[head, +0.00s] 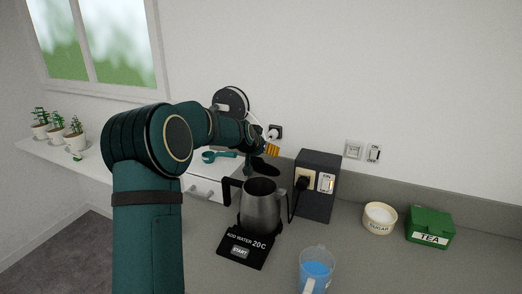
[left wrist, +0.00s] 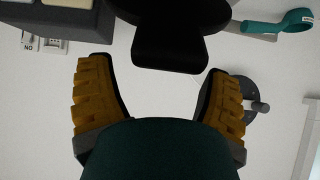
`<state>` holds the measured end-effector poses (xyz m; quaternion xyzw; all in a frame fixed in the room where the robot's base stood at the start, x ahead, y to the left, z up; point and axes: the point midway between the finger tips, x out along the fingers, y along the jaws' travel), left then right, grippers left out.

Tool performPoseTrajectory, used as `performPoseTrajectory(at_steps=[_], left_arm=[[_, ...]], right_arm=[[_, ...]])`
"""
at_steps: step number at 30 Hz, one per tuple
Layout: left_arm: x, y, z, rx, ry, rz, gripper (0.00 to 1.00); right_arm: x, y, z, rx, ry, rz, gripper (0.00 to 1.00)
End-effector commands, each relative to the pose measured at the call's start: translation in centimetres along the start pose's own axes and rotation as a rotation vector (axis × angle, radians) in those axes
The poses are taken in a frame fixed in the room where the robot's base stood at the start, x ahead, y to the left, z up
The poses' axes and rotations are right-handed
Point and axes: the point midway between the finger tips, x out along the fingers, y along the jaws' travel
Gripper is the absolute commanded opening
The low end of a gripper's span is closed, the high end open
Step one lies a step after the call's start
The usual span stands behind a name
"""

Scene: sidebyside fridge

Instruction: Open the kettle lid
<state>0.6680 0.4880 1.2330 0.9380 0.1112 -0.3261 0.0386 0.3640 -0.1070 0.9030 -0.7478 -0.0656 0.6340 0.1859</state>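The metal kettle (head: 262,212) stands upright on a black base (head: 233,244) reading "ADD WATER 20 C", its black handle on the left. Its top looks dark and open. A black piece that looks like the lid (head: 266,165) stands raised above the kettle's far rim. In the left wrist view the black lid (left wrist: 168,50) lies just beyond my fingertips. My left gripper (head: 272,148) is just above and behind the lid in the head view; its yellow fingers also show in the left wrist view (left wrist: 150,80), spread wide with nothing between them. I cannot tell whether a finger touches the lid. My right gripper is out of view.
A dark socket box (head: 318,185) with a plug and cord stands right of the kettle. A jug of blue liquid (head: 317,268) is in front. A sugar bowl (head: 380,218) and green tea box (head: 430,226) stand right.

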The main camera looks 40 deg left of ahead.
Motion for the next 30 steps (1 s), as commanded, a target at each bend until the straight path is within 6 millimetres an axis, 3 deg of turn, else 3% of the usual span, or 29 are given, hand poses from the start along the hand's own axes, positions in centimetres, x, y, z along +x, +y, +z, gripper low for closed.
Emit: performPoseTrajectory(at_steps=[11, 24, 30], left_arm=[[-0.8, 0.0, -0.1, 0.0, 0.001, 0.0, 0.78], [-8.8, 0.0, -0.1, 0.0, 0.002, 0.001, 0.78], [-11.3, 0.0, -0.1, 0.001, 0.001, 0.0, 0.78]], right_arm=[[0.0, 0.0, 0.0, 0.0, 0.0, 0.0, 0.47], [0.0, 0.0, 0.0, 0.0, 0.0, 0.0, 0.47], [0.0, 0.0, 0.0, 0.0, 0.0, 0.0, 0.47]])
